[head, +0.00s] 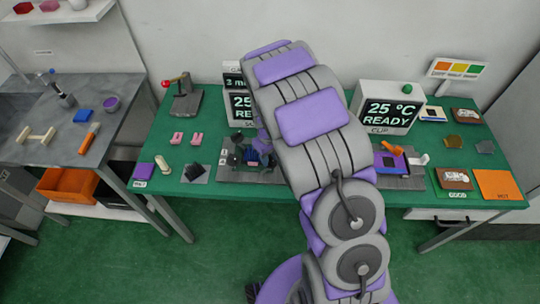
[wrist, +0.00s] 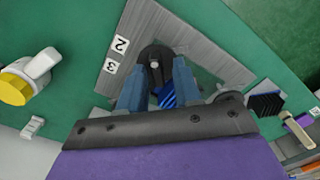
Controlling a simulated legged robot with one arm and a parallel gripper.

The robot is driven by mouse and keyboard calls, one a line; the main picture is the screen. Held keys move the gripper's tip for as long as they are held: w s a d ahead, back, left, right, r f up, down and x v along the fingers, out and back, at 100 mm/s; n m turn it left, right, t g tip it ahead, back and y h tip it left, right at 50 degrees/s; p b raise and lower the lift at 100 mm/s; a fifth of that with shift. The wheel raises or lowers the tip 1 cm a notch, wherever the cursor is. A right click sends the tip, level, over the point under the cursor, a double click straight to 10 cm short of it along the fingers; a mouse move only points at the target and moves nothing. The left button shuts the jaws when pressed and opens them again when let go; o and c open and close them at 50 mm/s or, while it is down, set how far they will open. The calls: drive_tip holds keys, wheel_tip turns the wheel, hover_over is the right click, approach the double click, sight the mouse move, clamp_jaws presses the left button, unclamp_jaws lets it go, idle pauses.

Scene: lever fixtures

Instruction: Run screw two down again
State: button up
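In the wrist view my gripper (wrist: 158,75) points at a grey fixture plate (wrist: 205,62) with labels "2" (wrist: 121,44) and "3" (wrist: 111,67). Its two blue-grey fingers stand apart, on either side of a black round-topped part (wrist: 155,58) with a pale centre dot. I cannot tell whether the fingers press on it or which screw it is. A blue ridged piece (wrist: 166,97) shows between the fingers. In the head view the fixture plate (head: 228,175) is on the green table, left of my arm, which partly hides it; the screws there are too small to make out.
A lever with a red knob (head: 185,98) stands back left. Right of my arm are a second fixture (head: 402,180) and a "25 °C READY" display (head: 390,112).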

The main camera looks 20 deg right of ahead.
drive_tip(key=shift+a, duration=0.15)
drive_tip(key=c, duration=0.3)
drive_tip(key=shift+d, duration=0.4)
clamp_jaws()
drive_tip(key=shift+a+m+p, duration=0.1)
drive_tip(key=shift+m+p, duration=0.2)
drive_tip(key=m+p, duration=0.2)
drive_tip(key=shift+r+m, duration=0.15)
drive_tip(key=shift+m, duration=0.15)
drive_tip(key=m+p, duration=0.3)
drive_tip(key=m, duration=0.2)
drive_tip(key=shift+p, duration=0.35)
drive_tip(key=m+p, duration=0.2)
drive_tip(key=m, duration=0.3)
drive_tip(key=shift+s, duration=0.1)
drive_tip(key=shift+m+p, duration=1.15)
drive_tip(key=shift+m, duration=0.85)
